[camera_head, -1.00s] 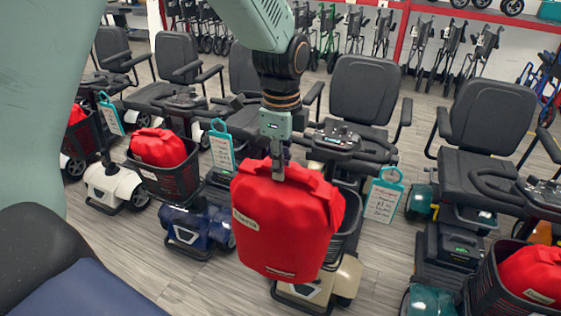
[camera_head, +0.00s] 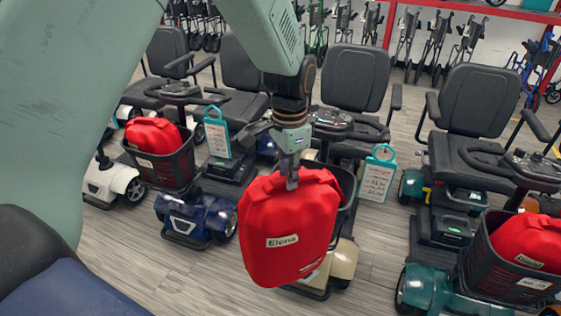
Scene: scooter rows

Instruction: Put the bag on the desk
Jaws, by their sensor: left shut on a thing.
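A red bag (camera_head: 290,225) with a white label reading "Elena" hangs from my left gripper (camera_head: 291,180), which is shut on its top. The bag is held in the air in front of a cream scooter (camera_head: 343,262) and partly hides that scooter's dark basket (camera_head: 347,190). Another red bag (camera_head: 153,135) sits in the basket of a blue scooter at the left. A further red bag (camera_head: 527,240) sits in the basket of a teal scooter at the right. No desk shows in the view. My right gripper is not in view.
Scooters with black seats (camera_head: 355,77) stand in a row, with teal-framed tags (camera_head: 378,174) hanging beside them. Folded walkers (camera_head: 437,40) stand along a red rack (camera_head: 480,12) at the back. Bare wooden floor (camera_head: 180,280) lies in front.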

